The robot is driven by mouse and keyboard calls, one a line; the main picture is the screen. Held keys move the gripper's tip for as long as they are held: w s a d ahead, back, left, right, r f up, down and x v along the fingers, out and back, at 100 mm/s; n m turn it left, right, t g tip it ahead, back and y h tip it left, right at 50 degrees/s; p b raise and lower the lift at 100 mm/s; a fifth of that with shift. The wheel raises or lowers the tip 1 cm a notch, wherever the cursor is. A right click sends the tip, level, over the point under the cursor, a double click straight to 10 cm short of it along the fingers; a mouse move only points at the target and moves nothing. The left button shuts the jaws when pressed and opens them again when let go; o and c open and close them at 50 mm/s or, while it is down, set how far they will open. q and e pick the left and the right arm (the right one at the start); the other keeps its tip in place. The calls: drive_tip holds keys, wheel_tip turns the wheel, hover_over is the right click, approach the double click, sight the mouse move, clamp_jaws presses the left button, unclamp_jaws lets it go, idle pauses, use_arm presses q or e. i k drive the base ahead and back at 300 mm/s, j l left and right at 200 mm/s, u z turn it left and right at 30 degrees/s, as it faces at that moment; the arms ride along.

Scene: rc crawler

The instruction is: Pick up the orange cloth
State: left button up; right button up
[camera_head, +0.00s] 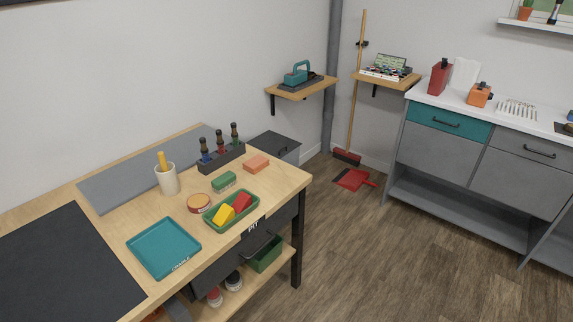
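A small flat orange block shape (257,163), which looks like a folded orange cloth, lies on the wooden workbench (120,212). It is near the bench's far right corner, just right of a dark rack. Its top is uncovered, and nothing touches it that I can see. Neither of my grippers is in view.
Near the cloth are the dark rack (222,158) with several bottles, a green brush (223,181), a round tin (199,203) and a green tray (231,222) holding yellow and red pieces. A teal tray (163,247) lies nearer.

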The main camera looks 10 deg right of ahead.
sight(255, 164)
drive_tip(key=u, duration=1.6)
drive_tip(key=z, duration=1.6)
drive_tip(key=i+l+z, duration=0.1)
drive_tip(key=i+l, duration=0.55)
